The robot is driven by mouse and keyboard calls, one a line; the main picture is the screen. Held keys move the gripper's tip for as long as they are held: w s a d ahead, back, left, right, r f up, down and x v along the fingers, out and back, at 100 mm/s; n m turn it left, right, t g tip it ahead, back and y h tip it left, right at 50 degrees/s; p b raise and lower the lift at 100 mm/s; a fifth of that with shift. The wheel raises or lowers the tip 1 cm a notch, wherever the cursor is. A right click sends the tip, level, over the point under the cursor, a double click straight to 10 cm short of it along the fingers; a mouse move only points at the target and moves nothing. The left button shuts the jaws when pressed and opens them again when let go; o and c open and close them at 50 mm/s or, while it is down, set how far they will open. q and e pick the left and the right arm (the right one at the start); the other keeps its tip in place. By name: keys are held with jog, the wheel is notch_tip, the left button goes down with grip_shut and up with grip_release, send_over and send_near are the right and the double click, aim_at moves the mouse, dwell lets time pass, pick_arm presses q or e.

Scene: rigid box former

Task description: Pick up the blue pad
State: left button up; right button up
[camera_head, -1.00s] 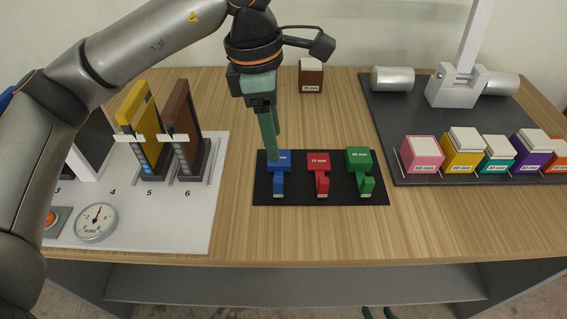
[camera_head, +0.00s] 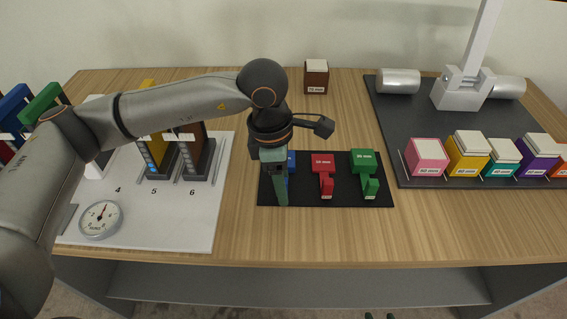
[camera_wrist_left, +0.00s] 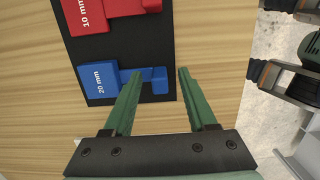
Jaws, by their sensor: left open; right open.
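The blue pad (camera_wrist_left: 99,80), marked 20 mm, lies on a black mat (camera_wrist_left: 110,48) with its narrow handle pointing right in the left wrist view. In the head view the blue pad (camera_head: 291,161) is mostly hidden behind my left gripper (camera_head: 279,203). My left gripper (camera_wrist_left: 158,73) is open and empty. In the left wrist view the handle's end appears between its two green fingertips; I cannot tell how far above it they are. My right gripper (camera_head: 381,316) shows only as dark tips at the bottom edge of the head view.
A red pad (camera_head: 322,163) and a green pad (camera_head: 363,162) lie right of the blue one on the mat. A white board (camera_head: 195,225) with a dial (camera_head: 100,219) and upright slabs stands left. A dark tray (camera_head: 420,140) with several coloured blocks is right. A brown block (camera_head: 316,77) stands behind.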

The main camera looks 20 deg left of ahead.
pick_arm(q)
jog(key=shift+c, duration=0.4)
grip_shut()
dwell(0.4)
